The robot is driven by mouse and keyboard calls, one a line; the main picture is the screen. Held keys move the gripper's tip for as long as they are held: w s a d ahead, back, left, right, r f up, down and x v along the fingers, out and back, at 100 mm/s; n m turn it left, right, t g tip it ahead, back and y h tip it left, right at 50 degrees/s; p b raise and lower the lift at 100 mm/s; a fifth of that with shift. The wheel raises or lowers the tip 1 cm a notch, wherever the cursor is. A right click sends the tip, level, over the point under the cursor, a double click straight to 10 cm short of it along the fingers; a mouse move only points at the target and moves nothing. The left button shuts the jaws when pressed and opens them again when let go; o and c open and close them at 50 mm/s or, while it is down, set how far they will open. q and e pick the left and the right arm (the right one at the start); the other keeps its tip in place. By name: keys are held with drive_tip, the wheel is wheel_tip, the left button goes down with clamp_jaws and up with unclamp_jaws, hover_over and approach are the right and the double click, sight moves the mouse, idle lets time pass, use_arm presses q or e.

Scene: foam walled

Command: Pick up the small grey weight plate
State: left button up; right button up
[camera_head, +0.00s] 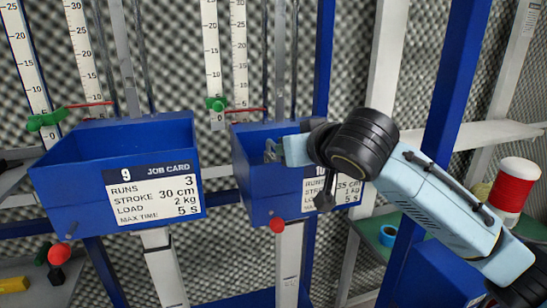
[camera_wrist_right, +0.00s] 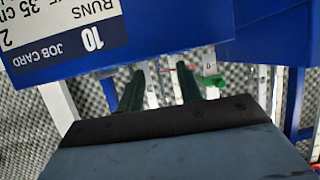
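I cannot make out the small grey weight plate in either view. My right gripper (camera_head: 271,151) reaches in from the right at the upper rim of the blue bin marked 10 (camera_head: 256,184). In the right wrist view its two dark green fingers (camera_wrist_right: 159,78) stand apart with a clear gap and nothing between them. Its grey fingertips are small and partly unclear in the head view. The inside of bin 10 is mostly hidden by its front wall and my arm. My left gripper is not in view.
Blue bin 9 (camera_head: 75,180) stands left of bin 10, with a job card (camera_head: 153,196). Rulers and rods rise behind both bins. Blue posts (camera_head: 452,90) stand at right, near a red and white can (camera_head: 514,187) and a blue tape roll (camera_head: 388,235) on a green shelf.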

sight(274, 143)
drive_tip(key=shift+w+a+f, duration=0.1)
drive_tip(key=shift+w+a, duration=0.1)
drive_tip(key=shift+a, duration=0.15)
drive_tip(key=x, duration=0.4)
drive_tip(key=shift+w+a+f, duration=0.1)
drive_tip(key=shift+w+f, duration=0.05)
drive_tip(key=shift+w, duration=0.1)
drive_tip(key=shift+w+a+p, duration=0.15)
drive_tip(key=shift+p, duration=0.2)
drive_tip(key=x, duration=0.2)
drive_tip(key=p+x, duration=0.1)
drive_tip(key=x, duration=0.1)
drive_tip(key=shift+w+r, duration=0.15)
drive_tip(key=shift+r, duration=0.25)
drive_tip(key=shift+w+f, duration=0.1)
drive_tip(key=shift+w, duration=0.15)
drive_tip(key=shift+w+a+f, duration=0.1)
drive_tip(key=shift+w+f, duration=0.05)
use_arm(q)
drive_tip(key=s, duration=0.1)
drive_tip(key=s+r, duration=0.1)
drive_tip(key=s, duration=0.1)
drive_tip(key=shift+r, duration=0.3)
use_arm(e)
clamp_jaws()
